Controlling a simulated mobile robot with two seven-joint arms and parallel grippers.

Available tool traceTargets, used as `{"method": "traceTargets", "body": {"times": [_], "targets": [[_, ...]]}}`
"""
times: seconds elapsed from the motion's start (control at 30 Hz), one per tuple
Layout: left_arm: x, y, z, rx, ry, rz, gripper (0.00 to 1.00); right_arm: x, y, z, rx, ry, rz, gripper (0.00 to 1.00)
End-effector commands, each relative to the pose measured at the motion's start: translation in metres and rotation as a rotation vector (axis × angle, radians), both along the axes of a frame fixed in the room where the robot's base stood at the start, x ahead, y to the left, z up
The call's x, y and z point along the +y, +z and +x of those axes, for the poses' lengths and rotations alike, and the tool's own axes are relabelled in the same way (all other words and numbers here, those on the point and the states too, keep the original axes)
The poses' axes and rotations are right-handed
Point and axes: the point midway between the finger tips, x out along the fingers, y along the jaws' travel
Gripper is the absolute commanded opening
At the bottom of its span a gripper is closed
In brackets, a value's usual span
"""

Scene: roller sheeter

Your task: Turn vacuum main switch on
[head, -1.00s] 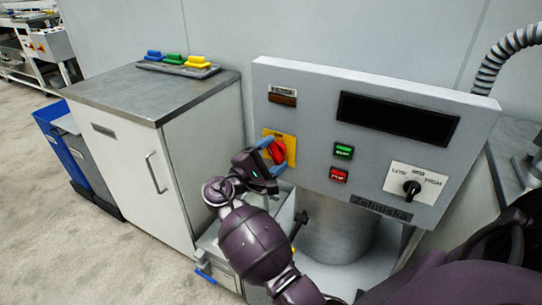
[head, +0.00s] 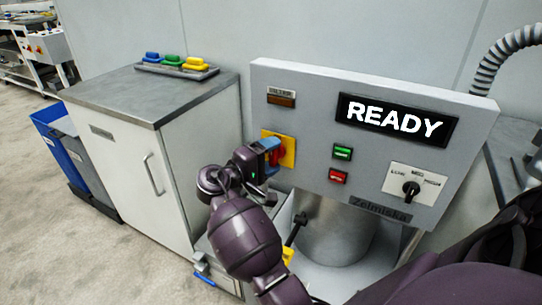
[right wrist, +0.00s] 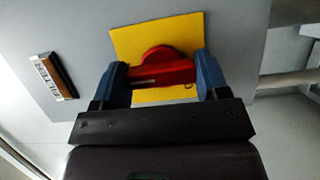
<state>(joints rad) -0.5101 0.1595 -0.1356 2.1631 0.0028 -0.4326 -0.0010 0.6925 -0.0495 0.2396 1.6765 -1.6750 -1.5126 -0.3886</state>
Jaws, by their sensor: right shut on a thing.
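The vacuum main switch is a red rotary knob (head: 279,150) on a yellow plate (head: 289,156) at the left of the grey control panel (head: 310,195). My right gripper (head: 273,148) is at the knob, its blue fingers on either side of it. In the right wrist view the red knob (right wrist: 163,67) sits between the two fingers of my right gripper (right wrist: 163,82), in front of the yellow plate (right wrist: 190,28). The gripper is shut on the knob. The display (head: 396,120) reads READY in white. My left gripper is not in view.
A green button (head: 343,152) and a red button (head: 338,176) are right of the knob. A selector dial (head: 411,188) sits at lower right. A filter indicator (head: 281,100) is above. A white cabinet (head: 130,165) with a tray of coloured blocks (head: 177,68) stands left.

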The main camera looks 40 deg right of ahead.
Motion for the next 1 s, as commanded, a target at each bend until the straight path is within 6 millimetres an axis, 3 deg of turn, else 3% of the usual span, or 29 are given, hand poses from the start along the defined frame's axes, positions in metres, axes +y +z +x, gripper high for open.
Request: {"method": "traceTargets", "body": {"times": [0.37, 0.4, 0.53, 1.0], "targets": [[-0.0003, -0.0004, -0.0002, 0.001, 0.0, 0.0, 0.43, 0.0003, -0.0009, -0.0003, -0.006, -0.001, 0.004, 0.45], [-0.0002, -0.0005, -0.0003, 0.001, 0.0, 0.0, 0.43, 0.0003, -0.0009, -0.0003, -0.006, -0.001, 0.004, 0.74], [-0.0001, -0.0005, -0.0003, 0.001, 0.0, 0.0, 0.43, 0.0002, -0.0007, -0.0002, -0.005, 0.0, 0.003, 0.94], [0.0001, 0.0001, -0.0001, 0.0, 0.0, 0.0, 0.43, -0.001, -0.0001, -0.0001, -0.004, 0.0, 0.002, 0.94]]}}
